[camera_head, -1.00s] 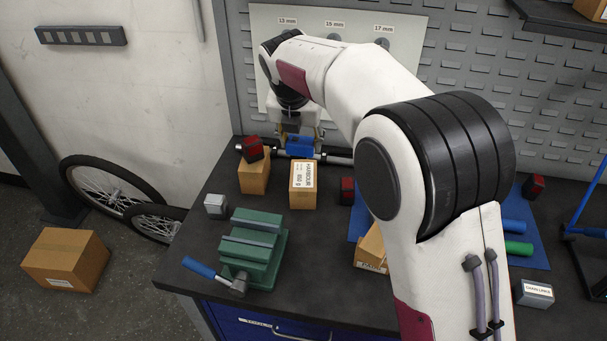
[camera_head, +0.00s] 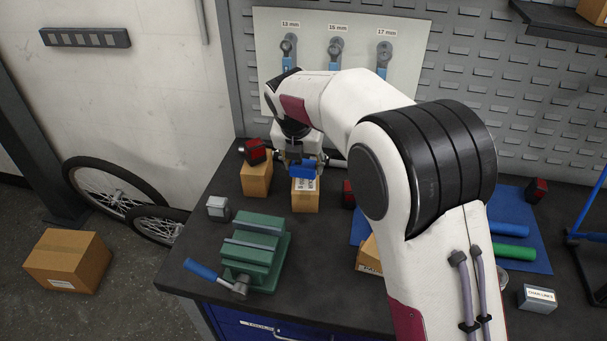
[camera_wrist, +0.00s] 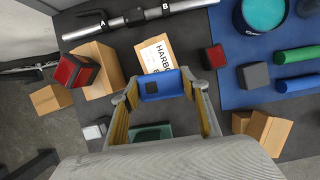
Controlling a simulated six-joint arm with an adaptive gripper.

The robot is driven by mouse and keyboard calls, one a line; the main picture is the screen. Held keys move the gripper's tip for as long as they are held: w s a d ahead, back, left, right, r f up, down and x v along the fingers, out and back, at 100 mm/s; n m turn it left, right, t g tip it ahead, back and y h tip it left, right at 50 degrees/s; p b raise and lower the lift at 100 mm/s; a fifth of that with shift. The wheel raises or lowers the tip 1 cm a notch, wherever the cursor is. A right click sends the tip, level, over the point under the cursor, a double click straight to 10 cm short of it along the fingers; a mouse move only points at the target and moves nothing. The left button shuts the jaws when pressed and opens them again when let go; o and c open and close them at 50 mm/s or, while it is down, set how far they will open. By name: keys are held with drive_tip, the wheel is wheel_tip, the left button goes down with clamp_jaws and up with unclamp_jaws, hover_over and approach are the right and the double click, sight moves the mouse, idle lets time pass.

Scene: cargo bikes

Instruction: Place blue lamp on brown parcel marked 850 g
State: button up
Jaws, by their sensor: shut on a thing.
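My gripper (camera_head: 303,165) is shut on the blue lamp (camera_head: 302,172). In the wrist view the lamp (camera_wrist: 160,85) sits between the two fingertips, with a dark square on its face. The lamp overlaps the parcel's top area in the head view. I cannot tell whether they touch.
Another brown parcel (camera_head: 256,180) with a red lamp (camera_head: 256,151) on top stands just left. A green vise (camera_head: 256,250) is in front. Another red lamp (camera_head: 348,192) stands to the right. A metal bar (camera_wrist: 130,20) lies behind. The blue mat (camera_head: 520,245) is at right.

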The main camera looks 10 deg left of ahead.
sight(303, 175)
drive_tip(key=shift+f, duration=1.85)
drive_tip(key=shift+f, duration=0.1)
drive_tip(key=o, duration=1.1)
drive_tip(key=v, duration=1.2)
